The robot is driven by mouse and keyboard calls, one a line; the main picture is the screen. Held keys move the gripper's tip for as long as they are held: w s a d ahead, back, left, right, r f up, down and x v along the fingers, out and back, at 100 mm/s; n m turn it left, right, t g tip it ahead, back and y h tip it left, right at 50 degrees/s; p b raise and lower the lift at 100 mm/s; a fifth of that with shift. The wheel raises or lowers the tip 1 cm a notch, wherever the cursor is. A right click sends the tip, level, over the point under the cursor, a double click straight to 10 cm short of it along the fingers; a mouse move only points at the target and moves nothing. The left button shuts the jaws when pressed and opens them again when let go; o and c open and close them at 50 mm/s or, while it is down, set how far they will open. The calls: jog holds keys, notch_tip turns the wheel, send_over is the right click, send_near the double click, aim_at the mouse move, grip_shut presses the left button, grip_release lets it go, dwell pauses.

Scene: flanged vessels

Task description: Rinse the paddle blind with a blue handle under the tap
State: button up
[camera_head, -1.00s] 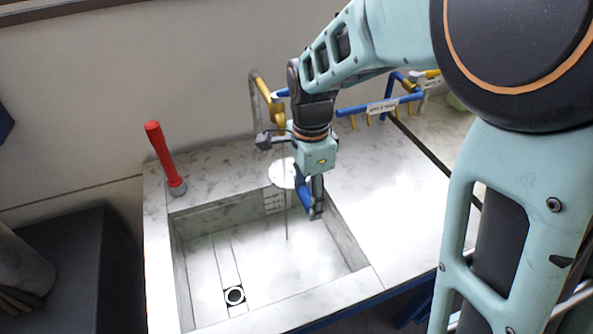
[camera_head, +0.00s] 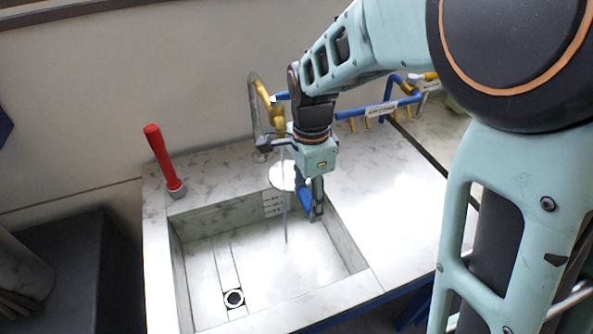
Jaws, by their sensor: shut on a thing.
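My gripper (camera_head: 310,208) is shut on the blue handle (camera_head: 304,200) of the paddle blind, over the back right part of the sink (camera_head: 215,270). The blind's round white disc (camera_head: 281,177) shows to the left of the gripper, near the sink's back wall. The tap (camera_head: 256,105), with a grey pipe, yellow parts and a blue lever, stands behind the sink. A thin pale blue stream of water (camera_head: 285,215) runs down in line with the disc into the basin. My wrist hides part of the tap and the handle.
A red-handled tool (camera_head: 160,155) stands upright at the counter's back left. A blue rack (camera_head: 380,105) with a label and yellow pegs stands at the back right. The counter right of the sink (camera_head: 390,200) is clear. A drain (camera_head: 233,298) lies in the basin floor.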

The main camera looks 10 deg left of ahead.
jog(key=s+d, duration=0.4)
jog(key=d, duration=0.2)
jog(key=shift+s+d+b, duration=0.2)
jog(key=shift+s+b, duration=0.15)
jog(key=shift+b, duration=0.05)
dwell(0.4)
jog(key=shift+r, duration=0.1)
dwell(1.1)
jog(key=s+d+r+p, duration=0.3)
jog(key=d+r, duration=0.1)
dwell(0.5)
dwell(0.4)
